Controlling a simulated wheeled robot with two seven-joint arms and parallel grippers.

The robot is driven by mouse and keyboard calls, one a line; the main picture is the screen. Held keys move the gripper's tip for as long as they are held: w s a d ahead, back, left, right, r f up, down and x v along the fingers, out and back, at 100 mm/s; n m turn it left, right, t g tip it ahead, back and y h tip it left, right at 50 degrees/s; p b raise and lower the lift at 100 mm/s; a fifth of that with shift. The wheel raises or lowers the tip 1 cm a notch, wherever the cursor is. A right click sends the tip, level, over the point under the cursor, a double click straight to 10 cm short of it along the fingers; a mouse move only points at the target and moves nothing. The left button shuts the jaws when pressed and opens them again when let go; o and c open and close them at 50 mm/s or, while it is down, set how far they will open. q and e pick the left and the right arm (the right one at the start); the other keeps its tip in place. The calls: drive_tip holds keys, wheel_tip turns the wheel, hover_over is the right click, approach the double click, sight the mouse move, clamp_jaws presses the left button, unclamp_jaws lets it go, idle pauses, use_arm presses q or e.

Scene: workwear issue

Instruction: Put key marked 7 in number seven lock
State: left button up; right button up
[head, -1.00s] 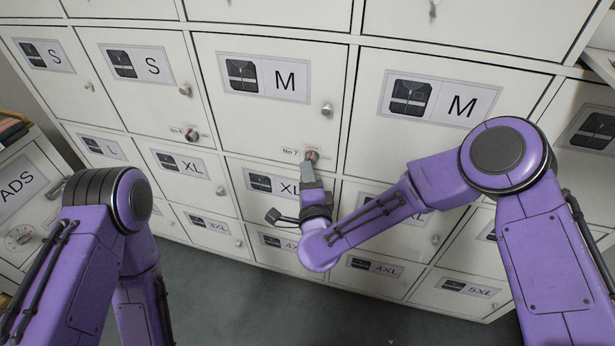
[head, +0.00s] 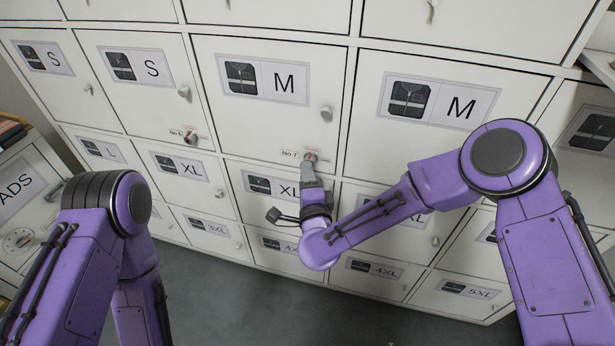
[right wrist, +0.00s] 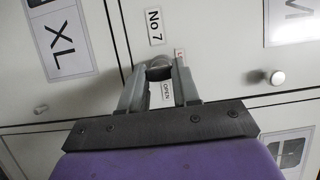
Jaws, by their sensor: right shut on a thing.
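The number seven lock (head: 311,156) is at the bottom edge of an M door, right of its "No 7" label (head: 290,154). The label also shows in the right wrist view (right wrist: 155,27). My right gripper (head: 309,168) is right at this lock, its fingers pointing at the door. In the right wrist view the fingers (right wrist: 158,78) are shut on a small grey, rounded thing, seemingly the key (right wrist: 159,70). Its number cannot be read, and the fingers hide how far it sits in the lock. An "OPEN" label (right wrist: 167,94) shows between the fingers. My left gripper is out of view.
A "No 6" lock (head: 191,136) with a dark and red front is on the S door to the left. Door knobs stick out nearby, one (head: 326,112) above the number seven lock. Grey floor (head: 240,300) lies clear below the lockers.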

drive_tip(key=shift+w+d, duration=0.15)
drive_tip(key=shift+w, duration=0.2)
idle(0.9)
